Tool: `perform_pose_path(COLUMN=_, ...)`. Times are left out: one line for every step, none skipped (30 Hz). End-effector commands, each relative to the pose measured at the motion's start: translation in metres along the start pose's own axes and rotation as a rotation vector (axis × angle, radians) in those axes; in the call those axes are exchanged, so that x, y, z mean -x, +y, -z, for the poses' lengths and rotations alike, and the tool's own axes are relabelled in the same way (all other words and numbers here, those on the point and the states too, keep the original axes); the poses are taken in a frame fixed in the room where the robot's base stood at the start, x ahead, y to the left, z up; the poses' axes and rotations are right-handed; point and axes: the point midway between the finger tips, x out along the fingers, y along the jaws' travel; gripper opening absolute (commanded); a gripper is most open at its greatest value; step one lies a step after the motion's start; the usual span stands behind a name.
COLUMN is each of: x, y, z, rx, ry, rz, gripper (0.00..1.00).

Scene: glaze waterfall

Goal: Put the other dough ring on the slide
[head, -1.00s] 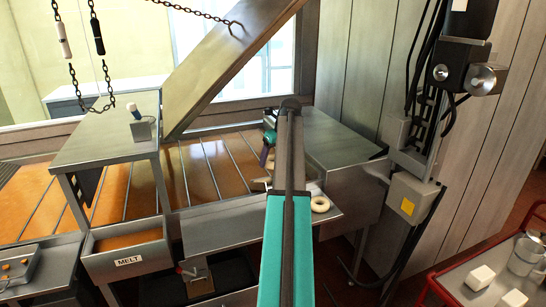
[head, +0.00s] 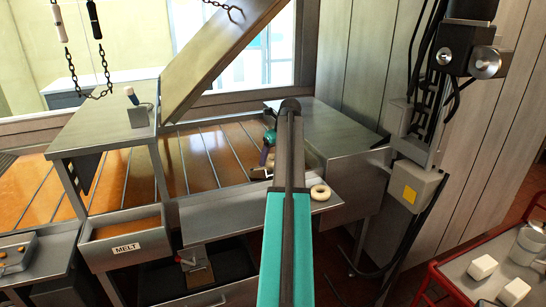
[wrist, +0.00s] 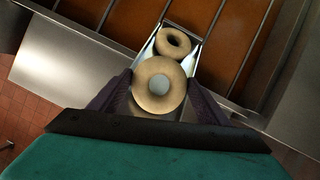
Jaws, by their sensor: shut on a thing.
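In the wrist view, my gripper (wrist: 158,92) has its dark purple fingers on both sides of a pale dough ring (wrist: 142,88) and is shut on it. A second dough ring (wrist: 162,38) lies just beyond it on a narrow bright-edged metal slide (wrist: 197,52), by the fryer edge. In the head view, my gripper (head: 264,164) is low over the fryer's front ledge, partly behind my arm, which hides the held ring. Another pale dough ring (head: 321,192) lies flat on the ledge to the right of my arm.
The fryer (head: 205,160) with orange oil and metal dividers lies behind the ledge (head: 225,215). A bin marked MELT (head: 125,250) is at the left. A slanted beam (head: 215,60) stands above the fryer. A red cart (head: 440,290) is at the lower right.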

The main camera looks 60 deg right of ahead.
Motion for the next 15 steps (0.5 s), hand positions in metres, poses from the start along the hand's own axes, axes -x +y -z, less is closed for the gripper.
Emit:
perform_pose_path(x=-0.0006, y=0.0000, z=0.0002, rx=0.000, ry=0.000, rz=0.000, gripper=0.48)
perform_pose_path(x=-0.0006, y=0.0000, z=0.0003, rx=0.000, ry=0.000, rz=0.000, gripper=0.48)
perform_pose_path(x=-0.0006, y=-0.0001, z=0.0003, rx=0.000, ry=0.000, rz=0.000, gripper=0.48)
perform_pose_path(x=-0.0006, y=-0.0001, z=0.0003, rx=0.000, ry=0.000, rz=0.000, gripper=0.48)
perform_pose_path(x=-0.0005, y=-0.0001, z=0.0002, rx=0.000, ry=0.000, rz=0.000, gripper=0.48)
perform_pose_path(x=-0.0005, y=-0.0001, z=0.0002, rx=0.000, ry=0.000, rz=0.000, gripper=0.48)
perform_pose_path(x=-0.0005, y=-0.0001, z=0.0003, rx=0.000, ry=0.000, rz=0.000, gripper=0.48)
perform_pose_path(x=-0.0005, y=-0.0001, z=0.0003, rx=0.000, ry=0.000, rz=0.000, gripper=0.48)
perform_pose_path(x=-0.0005, y=-0.0001, z=0.0003, rx=0.000, ry=0.000, rz=0.000, gripper=0.48)
perform_pose_path(x=-0.0005, y=-0.0001, z=0.0003, rx=0.000, ry=0.000, rz=0.000, gripper=0.75)
perform_pose_path(x=-0.0005, y=-0.0002, z=0.0003, rx=0.000, ry=0.000, rz=0.000, gripper=0.80)
perform_pose_path(x=-0.0005, y=-0.0002, z=0.0003, rx=0.000, ry=0.000, rz=0.000, gripper=0.87)
perform_pose_path(x=-0.0005, y=-0.0002, z=0.0004, rx=0.000, ry=0.000, rz=0.000, gripper=0.92)
perform_pose_path(x=-0.0005, y=-0.0002, z=0.0004, rx=0.000, ry=0.000, rz=0.000, gripper=0.92)
perform_pose_path(x=-0.0005, y=-0.0002, z=0.0004, rx=0.000, ry=0.000, rz=0.000, gripper=0.92)
